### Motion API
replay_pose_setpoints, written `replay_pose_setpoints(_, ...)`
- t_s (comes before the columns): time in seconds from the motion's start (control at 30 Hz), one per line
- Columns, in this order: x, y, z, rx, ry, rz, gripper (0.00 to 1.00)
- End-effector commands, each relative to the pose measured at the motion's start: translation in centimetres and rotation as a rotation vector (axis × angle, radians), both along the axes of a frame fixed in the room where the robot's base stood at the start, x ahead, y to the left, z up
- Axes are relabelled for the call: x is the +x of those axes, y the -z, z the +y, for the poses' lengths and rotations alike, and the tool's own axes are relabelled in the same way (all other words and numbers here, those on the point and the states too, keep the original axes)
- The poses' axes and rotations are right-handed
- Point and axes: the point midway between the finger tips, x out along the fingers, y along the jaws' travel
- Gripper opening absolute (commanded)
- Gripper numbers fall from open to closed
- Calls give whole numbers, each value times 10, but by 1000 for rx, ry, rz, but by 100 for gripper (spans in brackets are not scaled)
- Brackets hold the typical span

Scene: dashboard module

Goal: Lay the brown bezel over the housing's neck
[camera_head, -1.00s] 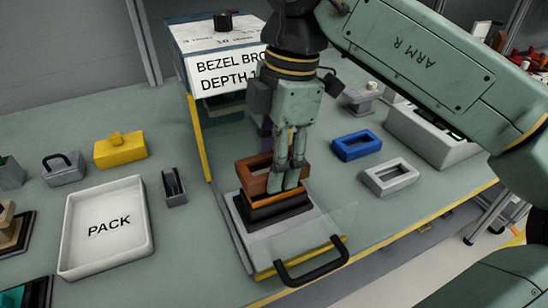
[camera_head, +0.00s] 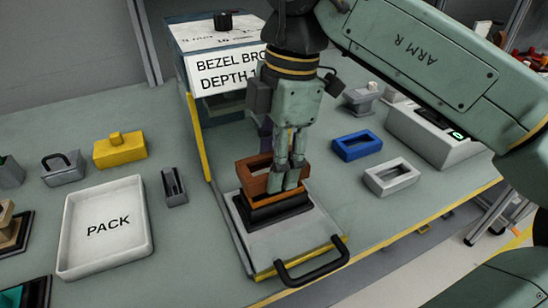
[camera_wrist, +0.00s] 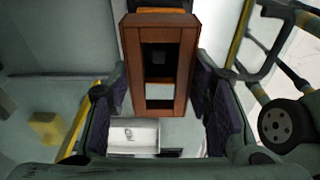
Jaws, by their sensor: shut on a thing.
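The brown bezel (camera_head: 254,185) is a rectangular frame with an open middle. My gripper (camera_head: 283,185) is shut on it, with the fingers pointing down at its right part. In the wrist view, the bezel (camera_wrist: 160,33) sits between the dark finger pads of my gripper (camera_wrist: 162,95). The black housing (camera_head: 272,213) stands on the grey plate under the bezel. The bezel is directly over it, close above or touching; I cannot tell which. The housing's neck is hidden by the bezel and fingers.
The grey plate (camera_head: 296,238) has a black handle (camera_head: 312,268) in front. Behind it stands a box with a bezel sign (camera_head: 222,72). Blue (camera_head: 357,146) and light grey (camera_head: 391,177) frames lie right. A white PACK tray (camera_head: 108,252) lies left.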

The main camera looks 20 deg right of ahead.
Motion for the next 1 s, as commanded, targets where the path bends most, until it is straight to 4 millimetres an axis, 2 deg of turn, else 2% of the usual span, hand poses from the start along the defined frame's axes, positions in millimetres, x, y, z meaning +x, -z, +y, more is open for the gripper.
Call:
replay_pose_setpoints(0.93, 0, 25, 0, 0, 0, 0, 25)
replay_pose_setpoints(0.97, 0, 24, 0, 0, 0, 0, 46)
replay_pose_setpoints(1.0, 0, 24, 0, 0, 0, 0, 49)
